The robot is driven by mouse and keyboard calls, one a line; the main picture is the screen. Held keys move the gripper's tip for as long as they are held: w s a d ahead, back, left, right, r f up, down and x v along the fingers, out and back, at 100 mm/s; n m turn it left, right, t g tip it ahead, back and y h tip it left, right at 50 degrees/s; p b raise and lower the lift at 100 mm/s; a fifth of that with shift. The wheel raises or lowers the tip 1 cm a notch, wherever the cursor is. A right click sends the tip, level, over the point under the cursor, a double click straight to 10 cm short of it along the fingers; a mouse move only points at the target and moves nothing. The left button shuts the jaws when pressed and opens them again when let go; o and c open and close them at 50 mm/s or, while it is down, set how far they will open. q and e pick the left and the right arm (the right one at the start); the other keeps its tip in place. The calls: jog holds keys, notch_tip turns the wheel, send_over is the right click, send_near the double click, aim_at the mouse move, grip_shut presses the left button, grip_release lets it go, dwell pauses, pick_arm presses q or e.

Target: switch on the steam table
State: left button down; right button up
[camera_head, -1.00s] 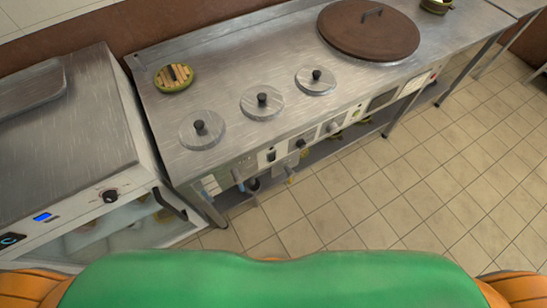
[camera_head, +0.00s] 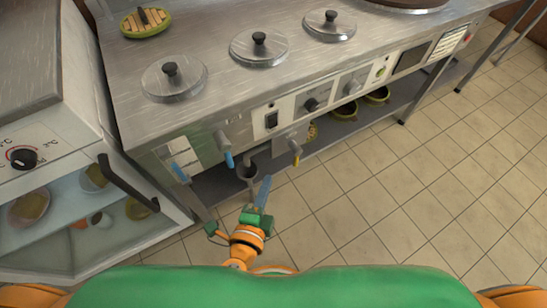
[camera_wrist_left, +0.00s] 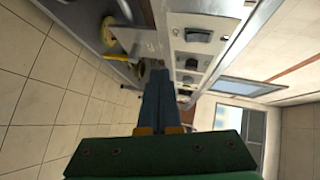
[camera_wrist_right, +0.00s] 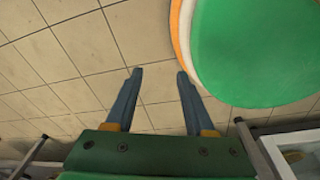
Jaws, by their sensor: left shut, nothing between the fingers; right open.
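The steam table (camera_head: 225,97) is a long steel counter with three round lidded wells on top. The switch's position is too small to tell. My left gripper (camera_head: 267,179) is shut and empty, in front of and below the panel, apart from it. My right gripper (camera_wrist_right: 158,74) is open and empty over the floor.
A blue-handled tap (camera_head: 226,150) and a yellow-handled tap (camera_head: 295,150) stick out below the panel. A lower shelf (camera_head: 335,124) holds green bowls. A glass-fronted cabinet (camera_head: 60,130) with a protruding handle (camera_head: 125,184) stands at left. The tiled floor (camera_head: 400,180) at right is clear.

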pick_arm(q)
jog(key=r+t, duration=0.1)
jog(key=r, duration=0.1)
jog(key=d+r+t, duration=0.1)
jog(key=shift+d+r+m+h, duration=0.1)
jog(key=shift+r+m+h, duration=0.2)
jog(key=shift+r+m, duration=0.1)
pick_arm(e)
jog(key=shift+w+d+f, duration=0.1)
jog(key=shift+w+f, duration=0.05)
jog(key=shift+f, duration=0.4)
jog(key=shift+w+f, duration=0.15)
jog(key=shift+f, duration=0.4)
pick_arm(q)
jog(key=shift+w, duration=0.1)
send_near(278, 124)
jog(key=w+d, duration=0.2)
jog(key=d, duration=0.1)
jog(key=w, duration=0.1)
jog(key=w+a, duration=0.1)
jog(key=w, duration=0.1)
jog(key=shift+w+a+f, duration=0.25)
jog(key=shift+a, duration=0.05)
pick_arm(e)
jog(key=shift+s+a+r, duration=0.35)
jog(key=shift+s+a, duration=0.05)
